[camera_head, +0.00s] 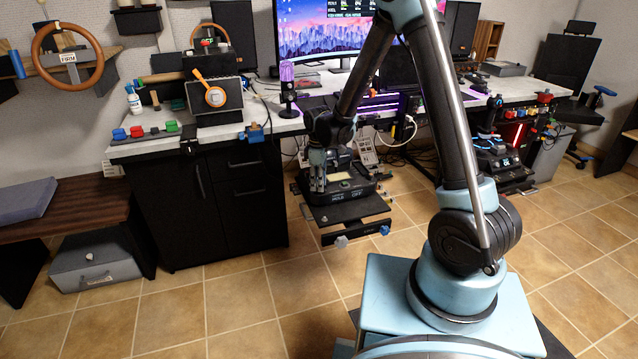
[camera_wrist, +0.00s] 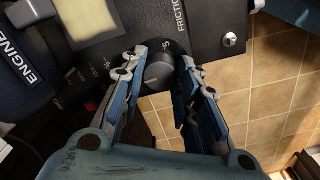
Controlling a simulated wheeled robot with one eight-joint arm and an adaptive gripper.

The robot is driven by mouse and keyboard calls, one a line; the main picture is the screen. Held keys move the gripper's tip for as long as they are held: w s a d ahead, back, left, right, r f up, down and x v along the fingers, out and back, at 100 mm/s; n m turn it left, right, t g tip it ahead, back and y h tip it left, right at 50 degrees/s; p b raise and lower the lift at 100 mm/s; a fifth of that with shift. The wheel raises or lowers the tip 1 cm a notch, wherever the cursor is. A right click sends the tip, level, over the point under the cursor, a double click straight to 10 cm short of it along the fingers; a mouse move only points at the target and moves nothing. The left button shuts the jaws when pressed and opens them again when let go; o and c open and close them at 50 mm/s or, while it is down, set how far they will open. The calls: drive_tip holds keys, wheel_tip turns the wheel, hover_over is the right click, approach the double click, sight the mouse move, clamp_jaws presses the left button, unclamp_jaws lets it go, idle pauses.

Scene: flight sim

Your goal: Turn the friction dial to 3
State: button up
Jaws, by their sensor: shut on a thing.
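The friction dial (camera_wrist: 158,72) is a dark round knob on a black panel (camera_wrist: 205,30), below the partly cut-off word "FRICTION" in the wrist view. A white "5" is printed just above the knob; its pointer setting cannot be read. My gripper (camera_wrist: 164,62) is shut on the dial, one blue-grey finger on each side of it. In the head view my gripper (camera_head: 318,182) points down at the left side of the black control unit (camera_head: 352,187), and the dial is hidden there.
The unit stands on a black platform (camera_head: 345,212) in front of the desk. A screw head (camera_wrist: 230,40) and an "ENGINE" label (camera_wrist: 18,68) flank the panel area in the wrist view. A black cabinet (camera_head: 225,205) stands left; tiled floor (camera_head: 230,300) is open in front.

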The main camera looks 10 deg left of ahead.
drive_tip(key=shift+w, duration=0.2)
drive_tip(key=o, duration=0.8)
drive_tip(key=shift+s+r, duration=0.1)
wheel_tip(320, 180, up, 12)
drive_tip(key=shift+f, duration=0.15)
drive_tip(key=shift+o, duration=1.4)
wheel_tip(320, 180, up, 5)
drive_tip(key=m, duration=0.3)
wheel_tip(320, 180, down, 17)
